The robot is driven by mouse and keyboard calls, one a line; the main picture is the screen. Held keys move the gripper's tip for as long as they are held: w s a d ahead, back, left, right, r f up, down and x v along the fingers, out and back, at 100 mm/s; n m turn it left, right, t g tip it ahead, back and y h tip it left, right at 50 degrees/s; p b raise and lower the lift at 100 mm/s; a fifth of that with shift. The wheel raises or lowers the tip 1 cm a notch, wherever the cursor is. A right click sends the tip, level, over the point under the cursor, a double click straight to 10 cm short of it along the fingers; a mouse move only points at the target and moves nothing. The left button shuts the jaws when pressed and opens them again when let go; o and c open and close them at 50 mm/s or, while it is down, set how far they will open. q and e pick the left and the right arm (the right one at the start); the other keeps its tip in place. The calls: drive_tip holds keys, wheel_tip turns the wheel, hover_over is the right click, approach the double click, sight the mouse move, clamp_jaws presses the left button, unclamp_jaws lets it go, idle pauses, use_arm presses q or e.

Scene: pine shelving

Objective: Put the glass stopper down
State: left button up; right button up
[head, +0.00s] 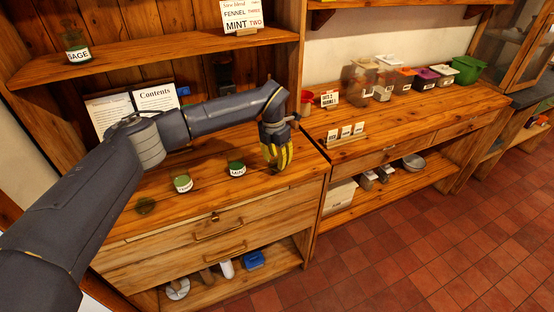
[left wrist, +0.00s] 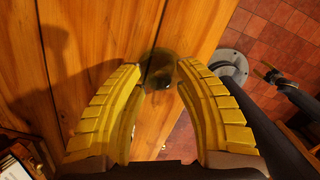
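My left gripper (head: 277,164) points down over the front right part of the near wooden counter (head: 215,205), with its yellow fingers close together. In the left wrist view its fingertips (left wrist: 159,66) are closed on a dark, see-through rounded piece, the glass stopper (left wrist: 160,72). The stopper is close above or on the wood near the counter's front edge; I cannot tell which. The fingers hide it in the head view.
Two labelled green jars, one left (head: 182,183) and one nearer the gripper (head: 236,169), stand on the counter. Sign cards (head: 157,97) stand behind. Small label cards (head: 346,131) are on the right-hand counter.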

sight(275, 160)
use_arm(q)
wheel_tip(275, 160, up, 12)
drive_tip(key=shift+s+a, duration=0.4)
drive_tip(key=shift+s, duration=0.05)
drive_tip(key=shift+d+f, duration=0.1)
